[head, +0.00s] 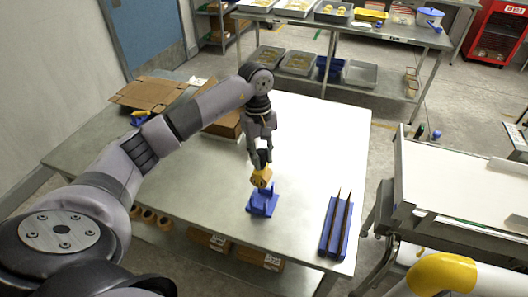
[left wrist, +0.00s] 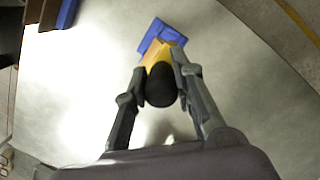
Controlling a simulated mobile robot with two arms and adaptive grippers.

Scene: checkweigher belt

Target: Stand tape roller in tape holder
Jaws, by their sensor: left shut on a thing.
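The tape roller (head: 262,178) is yellow, with a dark round handle end that shows in the left wrist view (left wrist: 160,85). My left gripper (head: 261,160) is shut on the tape roller and points down at it. The blue tape holder (head: 263,201) stands on the steel table, just below the roller; it also shows in the left wrist view (left wrist: 161,33). The roller's lower end overlaps the holder in both views, and I cannot tell whether they touch. My right gripper is not in view.
A blue tray with dark bars (head: 328,228) lies on the table (head: 215,225) to the right of the holder. Flat cardboard (head: 150,92) lies at the back left. A brown box (head: 222,125) sits behind my left arm. The belt machine (head: 455,180) stands to the right.

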